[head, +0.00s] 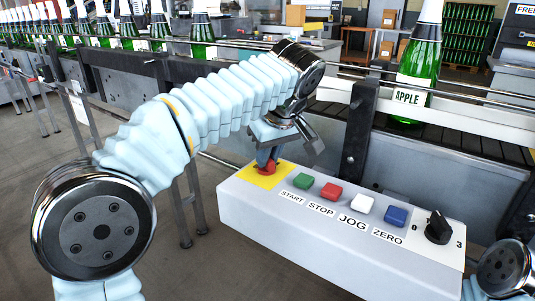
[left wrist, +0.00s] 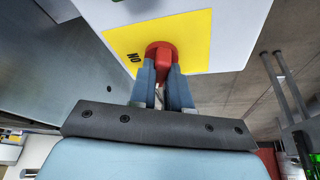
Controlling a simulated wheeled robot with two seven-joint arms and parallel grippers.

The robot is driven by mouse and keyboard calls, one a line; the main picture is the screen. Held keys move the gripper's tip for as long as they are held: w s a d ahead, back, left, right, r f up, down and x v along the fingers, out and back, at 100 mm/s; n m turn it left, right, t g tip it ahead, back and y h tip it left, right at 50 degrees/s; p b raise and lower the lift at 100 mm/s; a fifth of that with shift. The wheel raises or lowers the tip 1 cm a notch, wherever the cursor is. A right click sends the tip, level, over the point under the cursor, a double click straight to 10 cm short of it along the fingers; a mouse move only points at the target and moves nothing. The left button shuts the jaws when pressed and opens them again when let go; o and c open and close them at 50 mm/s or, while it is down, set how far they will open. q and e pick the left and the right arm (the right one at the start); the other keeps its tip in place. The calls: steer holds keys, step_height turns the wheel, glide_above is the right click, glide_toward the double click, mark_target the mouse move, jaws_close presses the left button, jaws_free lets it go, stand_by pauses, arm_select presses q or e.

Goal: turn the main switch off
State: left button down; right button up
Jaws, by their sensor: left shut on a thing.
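The main switch is a red knob (left wrist: 160,48) on a yellow plate (left wrist: 194,36) at the left end of the control box (head: 330,235). In the head view the red knob (head: 266,170) is mostly hidden by my fingers. My left gripper (left wrist: 160,72) reaches down to it in the head view (head: 268,158), its blue-grey fingers shut on the red knob. The word ON shows on the plate in the left wrist view, beside the knob. My right gripper is out of view.
The box also bears a green START button (head: 303,181), a red STOP (head: 331,192), a white JOG (head: 362,204), a blue ZERO (head: 396,215) and a black dial (head: 438,228). Behind runs a conveyor with green bottles, one labelled APPLE (head: 419,65) close by.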

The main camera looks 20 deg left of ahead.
arm_select(q)
steer(key=n+g+y, duration=0.1)
steer(key=n, duration=0.3)
steer(key=shift+w+n, duration=0.1)
steer(key=shift+n, duration=0.3)
steer(key=shift+g, duration=0.4)
steer(key=c, duration=1.1)
jaws_free()
steer(key=shift+d+r, duration=0.1)
steer(key=shift+r, duration=0.05)
